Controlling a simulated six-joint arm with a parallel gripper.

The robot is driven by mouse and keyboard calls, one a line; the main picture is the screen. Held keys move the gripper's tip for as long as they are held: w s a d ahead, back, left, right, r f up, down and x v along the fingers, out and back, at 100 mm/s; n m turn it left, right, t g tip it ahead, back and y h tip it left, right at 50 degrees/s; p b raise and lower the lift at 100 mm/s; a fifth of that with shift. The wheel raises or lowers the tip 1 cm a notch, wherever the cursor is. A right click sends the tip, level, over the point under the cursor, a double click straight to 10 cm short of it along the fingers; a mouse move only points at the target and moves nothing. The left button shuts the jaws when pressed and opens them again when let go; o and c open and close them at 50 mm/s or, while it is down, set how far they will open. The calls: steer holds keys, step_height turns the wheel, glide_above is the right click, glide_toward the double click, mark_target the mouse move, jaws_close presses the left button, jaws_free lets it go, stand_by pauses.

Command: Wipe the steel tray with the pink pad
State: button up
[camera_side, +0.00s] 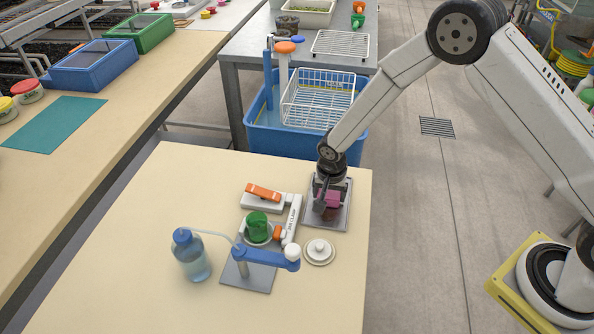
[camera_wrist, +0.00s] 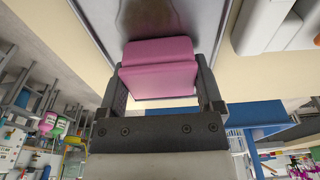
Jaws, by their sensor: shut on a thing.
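The steel tray (camera_side: 343,214) lies flat on the cream table at its right side. In the wrist view the tray (camera_wrist: 190,14) shows a darker, brownish smear on its surface near the pad. My gripper (camera_side: 327,195) is over the tray, pointing down. It is shut on the pink pad (camera_side: 333,198), which also shows between both fingers in the wrist view (camera_wrist: 158,56). The pad is at or very close to the tray surface; I cannot tell whether it touches. The gripper and pad hide part of the tray.
Left of the tray are a white holder with an orange part (camera_side: 263,192), a green item (camera_side: 257,226), a blue-armed stand (camera_side: 262,258) and a clear wash bottle (camera_side: 191,256). A round white lid (camera_side: 318,251) lies just below the tray. The table's front left is clear.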

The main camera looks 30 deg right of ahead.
mark_target(324, 221)
steer(key=shift+s+a, duration=2.35)
steer(key=shift+a, duration=0.15)
steer(key=shift+w+d, duration=2.75)
steer(key=shift+d, duration=0.05)
steer(key=shift+s+a, duration=2.7)
steer(key=shift+a, duration=0.1)
step_height(324, 221, up, 8)
